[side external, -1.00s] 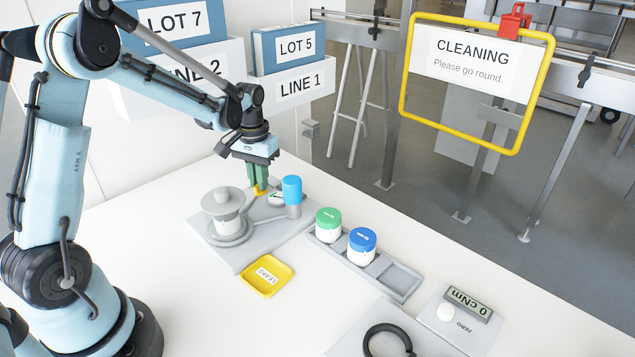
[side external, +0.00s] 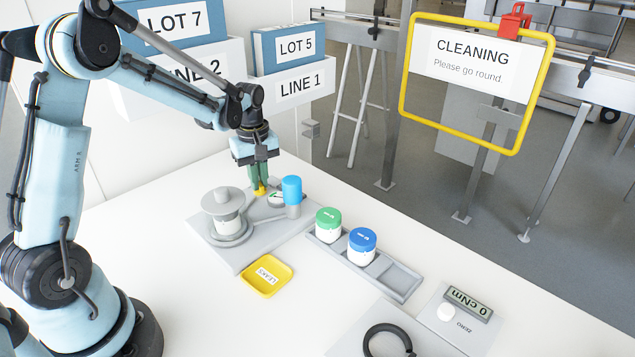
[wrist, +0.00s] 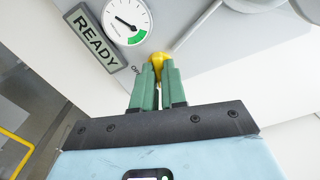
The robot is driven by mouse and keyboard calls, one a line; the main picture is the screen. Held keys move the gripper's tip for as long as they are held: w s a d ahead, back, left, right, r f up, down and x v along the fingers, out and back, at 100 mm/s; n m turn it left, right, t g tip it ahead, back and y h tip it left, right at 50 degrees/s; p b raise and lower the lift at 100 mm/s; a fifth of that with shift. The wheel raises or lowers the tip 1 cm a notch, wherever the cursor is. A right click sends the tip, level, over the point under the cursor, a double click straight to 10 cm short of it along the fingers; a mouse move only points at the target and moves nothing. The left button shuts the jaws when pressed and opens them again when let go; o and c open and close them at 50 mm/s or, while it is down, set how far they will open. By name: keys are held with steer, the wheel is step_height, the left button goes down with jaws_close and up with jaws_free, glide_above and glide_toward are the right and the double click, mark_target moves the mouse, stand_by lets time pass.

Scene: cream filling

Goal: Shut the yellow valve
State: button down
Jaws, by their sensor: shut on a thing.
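The fingers hide most of the valve. A round gauge (wrist: 126,21) with a green band and a READY plate (wrist: 101,37) stand beside the valve. The gauge needle points toward the upper left, away from the green band.
A grey and white filler pot (side external: 227,215) stands left of the valve, and a blue cylinder (side external: 292,191) right of it. Green-lidded (side external: 328,222) and blue-lidded (side external: 362,245) jars sit in a grey rack (side external: 404,283). A yellow LEAKS tray (side external: 270,292) lies in front.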

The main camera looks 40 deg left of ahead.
steer(key=shift+n, duration=1.4)
steer(key=c, duration=1.2)
jaws_free()
step_height(320, 180, up, 12)
steer(key=shift+r, duration=0.1)
